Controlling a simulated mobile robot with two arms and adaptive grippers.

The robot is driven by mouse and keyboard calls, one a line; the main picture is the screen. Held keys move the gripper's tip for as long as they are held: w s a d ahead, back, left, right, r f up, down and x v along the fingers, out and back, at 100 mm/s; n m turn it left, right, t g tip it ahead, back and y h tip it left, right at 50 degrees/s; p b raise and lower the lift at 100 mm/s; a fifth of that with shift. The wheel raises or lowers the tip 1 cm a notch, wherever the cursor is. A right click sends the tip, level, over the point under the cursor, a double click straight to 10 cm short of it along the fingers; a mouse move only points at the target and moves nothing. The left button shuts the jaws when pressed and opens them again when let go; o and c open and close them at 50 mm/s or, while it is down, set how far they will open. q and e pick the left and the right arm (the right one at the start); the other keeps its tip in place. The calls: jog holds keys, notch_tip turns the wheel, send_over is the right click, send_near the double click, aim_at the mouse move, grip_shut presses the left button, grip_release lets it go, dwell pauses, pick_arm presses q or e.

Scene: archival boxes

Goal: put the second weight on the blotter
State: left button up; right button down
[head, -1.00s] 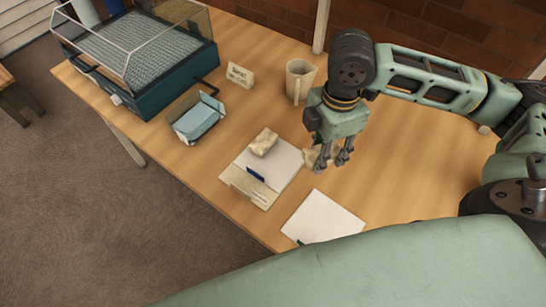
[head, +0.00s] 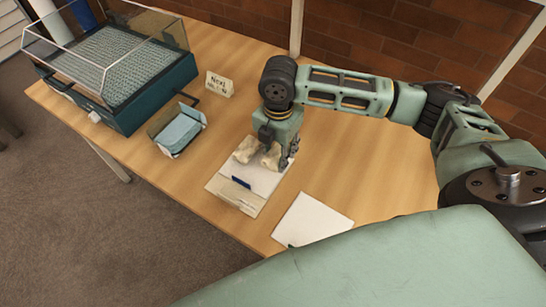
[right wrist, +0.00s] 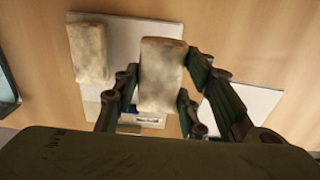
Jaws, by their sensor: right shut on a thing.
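The second weight (head: 271,158), a cream, mottled block, is held in my right gripper (head: 284,158) above or on the far right part of the blotter. In the right wrist view the weight (right wrist: 162,72) stands between the fingers (right wrist: 158,88). I cannot tell whether it touches the blotter. The first weight (head: 245,149) lies on the blotter's far left part, beside the held one; it also shows in the right wrist view (right wrist: 88,52). The blotter (head: 264,181) is a pale sheet, partly hidden by gripper and weights. My left gripper is out of view.
A blue pen (head: 241,182) and a beige card (head: 237,199) lie on the blotter's near part. A white sheet (head: 314,218) lies to the right. A small open box (head: 177,130), a sign card (head: 218,85) and a teal glazed case (head: 142,105) stand to the left.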

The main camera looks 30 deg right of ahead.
aim_at(274, 160)
jog(key=shift+w+a+f, duration=0.3)
jog(key=shift+w+f, duration=0.1)
jog(key=shift+w, duration=0.1)
jog(key=shift+f+p, duration=0.35)
jog(key=shift+f, duration=1.6)
jog(key=shift+f, duration=0.1)
jog(key=c, duration=1.1)
grip_release()
notch_tip(274, 160, up, 12)
jog(key=shift+r+b, duration=0.15)
jog(key=shift+b, duration=0.55)
